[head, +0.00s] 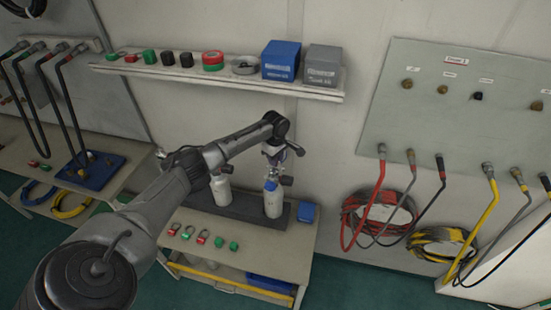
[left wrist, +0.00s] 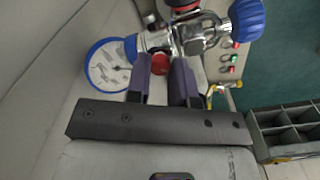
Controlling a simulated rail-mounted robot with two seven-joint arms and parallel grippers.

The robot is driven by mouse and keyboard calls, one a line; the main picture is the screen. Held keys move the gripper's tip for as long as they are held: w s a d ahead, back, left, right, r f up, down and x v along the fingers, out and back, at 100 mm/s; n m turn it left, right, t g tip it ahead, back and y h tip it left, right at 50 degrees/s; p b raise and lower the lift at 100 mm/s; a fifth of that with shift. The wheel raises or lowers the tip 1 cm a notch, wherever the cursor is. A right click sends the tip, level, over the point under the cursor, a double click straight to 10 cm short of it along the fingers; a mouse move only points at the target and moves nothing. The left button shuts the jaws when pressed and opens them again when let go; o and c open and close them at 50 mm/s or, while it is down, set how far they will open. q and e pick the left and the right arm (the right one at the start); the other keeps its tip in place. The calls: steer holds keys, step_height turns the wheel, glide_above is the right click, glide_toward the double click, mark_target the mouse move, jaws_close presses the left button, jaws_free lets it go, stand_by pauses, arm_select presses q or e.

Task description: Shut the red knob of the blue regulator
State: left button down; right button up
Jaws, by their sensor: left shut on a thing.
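In the left wrist view the blue regulator shows a blue-rimmed pressure gauge (left wrist: 108,66) at the left. A metal body (left wrist: 158,40) joins it to a valve with a blue handwheel (left wrist: 248,18) at the upper right. The small red knob (left wrist: 160,65) sits between the tips of my left gripper (left wrist: 163,68), whose two dark fingers are closed on its sides. In the head view my left gripper (head: 274,153) is over the bottle with a blue band (head: 273,202). The regulator is mostly hidden by the gripper there. My right gripper is in neither view.
A second bottle (head: 220,190) stands close to the left in the same dark holder (head: 243,212). Red and green caps lie along the bench front (head: 195,252). A shelf (head: 217,84) with boxes and caps hangs behind my arm. A hose panel (head: 440,130) is at the right.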

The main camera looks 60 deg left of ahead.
arm_select(q)
steer(key=m+p, duration=0.3)
steer(key=p, duration=0.2)
steer(key=shift+d+r+m, duration=0.1)
steer(key=shift+r+m, duration=0.1)
steer(key=shift+m, duration=0.2)
steer(key=m+p, duration=0.1)
steer(key=m, duration=0.1)
steer(key=shift+f+m+p, duration=0.1)
steer(key=shift+m+p, duration=0.2)
steer(key=shift+p, duration=0.05)
steer(key=m+p, duration=0.1)
steer(key=m, duration=0.2)
steer(key=shift+m, duration=0.3)
steer(key=m, duration=0.4)
steer(key=shift+f+m, duration=0.1)
steer(key=shift+m, duration=0.2)
steer(key=m, duration=0.9)
steer(key=shift+m, duration=0.4)
steer(key=m, duration=0.2)
steer(key=shift+m, duration=0.9)
